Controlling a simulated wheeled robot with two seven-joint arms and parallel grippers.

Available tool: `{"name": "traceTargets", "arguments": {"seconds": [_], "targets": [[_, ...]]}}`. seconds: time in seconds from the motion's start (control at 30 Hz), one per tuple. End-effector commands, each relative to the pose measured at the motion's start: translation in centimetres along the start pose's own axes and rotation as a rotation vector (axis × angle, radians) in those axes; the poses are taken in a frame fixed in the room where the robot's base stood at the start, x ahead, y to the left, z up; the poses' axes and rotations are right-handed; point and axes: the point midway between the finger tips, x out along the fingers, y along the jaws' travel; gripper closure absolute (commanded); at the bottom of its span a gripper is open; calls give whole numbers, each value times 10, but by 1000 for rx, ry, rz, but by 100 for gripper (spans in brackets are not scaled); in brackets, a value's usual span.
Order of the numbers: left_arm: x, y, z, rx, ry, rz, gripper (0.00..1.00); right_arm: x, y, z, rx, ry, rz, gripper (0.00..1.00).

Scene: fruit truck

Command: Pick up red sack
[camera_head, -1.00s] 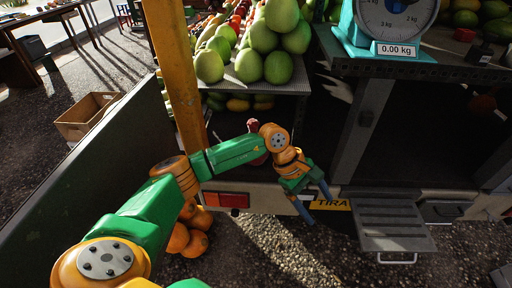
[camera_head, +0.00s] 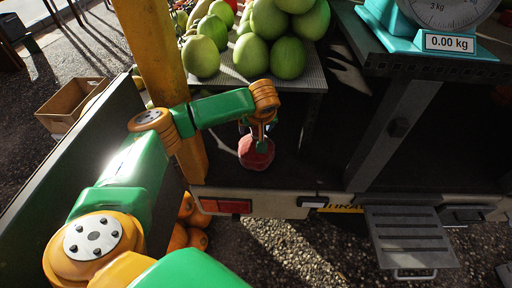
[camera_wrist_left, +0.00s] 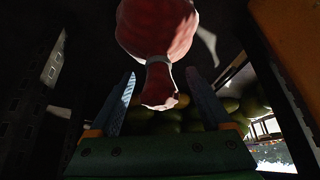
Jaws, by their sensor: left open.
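The red sack (camera_head: 256,154) sits on the dark truck bed near its rear edge, below the fruit shelf. In the left wrist view the sack (camera_wrist_left: 158,28) hangs into the top of the picture, with its tied neck and flared end pointing between the fingers. My left gripper (camera_head: 262,136) is right at the sack's top in the head view. In the left wrist view its blue fingers (camera_wrist_left: 160,98) stand apart on either side of the sack's neck, with visible gaps. My right gripper is not in view.
Green melons (camera_head: 268,45) are piled on a shelf (camera_head: 312,76) behind the sack. A teal scale (camera_head: 440,40) sits on a counter at right.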

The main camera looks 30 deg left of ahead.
Motion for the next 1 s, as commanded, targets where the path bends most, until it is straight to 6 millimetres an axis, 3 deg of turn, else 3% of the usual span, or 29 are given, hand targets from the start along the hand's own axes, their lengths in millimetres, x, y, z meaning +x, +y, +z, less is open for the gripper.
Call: {"name": "traceTargets", "arguments": {"seconds": [0.17,0.47,1.0], "targets": [[0,0,0,0,0,1,18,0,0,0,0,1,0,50],[0,0,0,-1,-1,2,99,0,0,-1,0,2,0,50],[0,0,0,-1,0,1,100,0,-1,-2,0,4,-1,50]]}}
